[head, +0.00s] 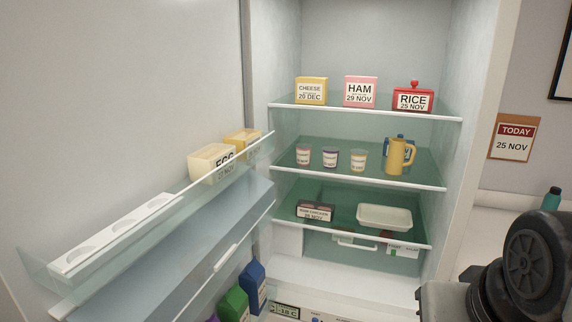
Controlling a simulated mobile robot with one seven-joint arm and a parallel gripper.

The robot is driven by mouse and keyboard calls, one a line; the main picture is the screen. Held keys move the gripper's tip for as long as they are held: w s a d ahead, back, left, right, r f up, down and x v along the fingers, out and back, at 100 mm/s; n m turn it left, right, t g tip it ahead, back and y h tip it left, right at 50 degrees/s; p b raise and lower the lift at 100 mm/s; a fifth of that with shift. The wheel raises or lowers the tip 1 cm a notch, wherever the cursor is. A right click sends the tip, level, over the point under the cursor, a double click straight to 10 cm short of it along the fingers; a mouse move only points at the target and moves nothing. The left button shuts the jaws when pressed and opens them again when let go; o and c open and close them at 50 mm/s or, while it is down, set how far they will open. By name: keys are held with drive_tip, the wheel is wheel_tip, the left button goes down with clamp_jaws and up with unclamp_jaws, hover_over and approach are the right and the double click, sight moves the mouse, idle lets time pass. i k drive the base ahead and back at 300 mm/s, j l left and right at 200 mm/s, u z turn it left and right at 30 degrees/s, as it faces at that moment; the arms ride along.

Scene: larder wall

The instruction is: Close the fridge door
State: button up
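The fridge door (120,100) stands wide open at the left, with its inner face showing. Its upper door shelf (110,255) holds a white egg tray, a cream box marked EGG (208,160) and a yellow box (243,138). The open fridge (370,40) fills the middle, with glass shelves inside. My gripper is out of view; only a dark part of my arm shows at the bottom right.
Cheese (311,90), ham (361,91) and rice (413,99) containers stand on the top shelf. Small pots and a yellow jug (400,157) stand below. A white tray (385,217) is on the lower shelf. A teal bottle (552,199) stands at right, near my arm.

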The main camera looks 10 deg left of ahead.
sight(104, 104)
drive_tip(key=k+j+z, duration=0.15)
drive_tip(key=k+j, duration=0.15)
drive_tip(key=j, duration=0.15)
drive_tip(key=k+j+z, duration=0.1)
drive_tip(key=k+j, duration=0.25)
drive_tip(key=k+j+z, duration=0.1)
drive_tip(key=j, duration=0.25)
drive_tip(key=k+j, duration=0.15)
drive_tip(key=j, duration=0.2)
drive_tip(key=k+j+z, duration=0.15)
drive_tip(key=j, duration=0.2)
drive_tip(key=k+j, duration=0.1)
drive_tip(key=j, duration=0.3)
drive_tip(key=k+j+z, duration=0.1)
drive_tip(key=j, duration=0.3)
drive_tip(key=k+j, duration=0.1)
drive_tip(key=j, duration=0.3)
drive_tip(key=k+j, duration=0.1)
drive_tip(key=j, duration=0.3)
drive_tip(key=k+j+z, duration=0.1)
drive_tip(key=j, duration=0.3)
drive_tip(key=z, duration=0.1)
drive_tip(key=i+l, duration=0.05)
